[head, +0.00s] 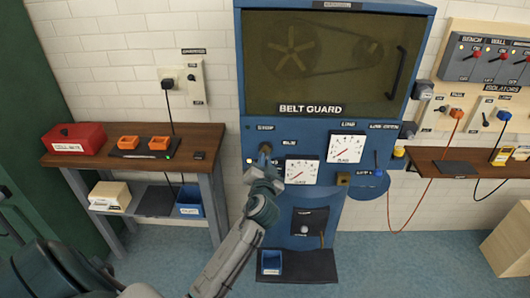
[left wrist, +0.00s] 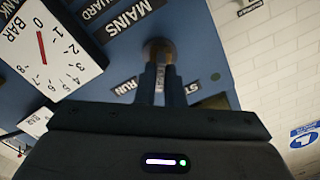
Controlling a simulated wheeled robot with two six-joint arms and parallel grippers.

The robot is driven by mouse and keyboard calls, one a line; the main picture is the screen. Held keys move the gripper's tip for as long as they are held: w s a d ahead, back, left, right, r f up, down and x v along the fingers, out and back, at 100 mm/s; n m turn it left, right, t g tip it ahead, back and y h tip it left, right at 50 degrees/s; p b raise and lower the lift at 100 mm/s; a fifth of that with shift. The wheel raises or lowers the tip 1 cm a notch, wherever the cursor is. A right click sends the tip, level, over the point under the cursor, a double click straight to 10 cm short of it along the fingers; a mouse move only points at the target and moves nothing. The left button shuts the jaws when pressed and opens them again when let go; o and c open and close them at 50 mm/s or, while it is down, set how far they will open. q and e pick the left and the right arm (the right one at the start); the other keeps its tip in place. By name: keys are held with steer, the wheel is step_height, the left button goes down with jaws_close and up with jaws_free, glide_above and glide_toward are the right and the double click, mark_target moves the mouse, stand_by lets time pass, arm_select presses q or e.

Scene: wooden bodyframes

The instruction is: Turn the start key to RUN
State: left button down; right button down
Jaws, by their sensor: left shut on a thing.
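The start key's round brass-coloured lock (left wrist: 158,47) sits on the blue panel in the left wrist view, below the MAINS label (left wrist: 128,18). The RUN label (left wrist: 129,86) is to its left, and a partly covered label starting with ST (left wrist: 194,87) is to its right. My left gripper (left wrist: 160,84) is shut on the key, with a pale strip of it showing between the two dark fingers. In the head view my left gripper (head: 265,160) reaches the panel left of the gauges and hides the key. The key's exact angle is hard to tell. My right gripper is not in view.
The belt guard (head: 330,62) is above my left gripper. Two white gauges (head: 346,148) are close on its right. A wooden bench (head: 120,135) with a red box (head: 74,138) stands at the left. A low shelf (head: 310,268) juts out below.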

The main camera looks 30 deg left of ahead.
arm_select(q)
steer(key=shift+m+p, duration=0.55)
steer(key=shift+m, duration=0.45)
steer(key=m+p, duration=0.4)
steer(key=m, duration=0.2)
steer(key=shift+m+p, duration=0.3)
steer(key=c, duration=1.5)
jaws_free()
steer(key=shift+o, duration=0.2)
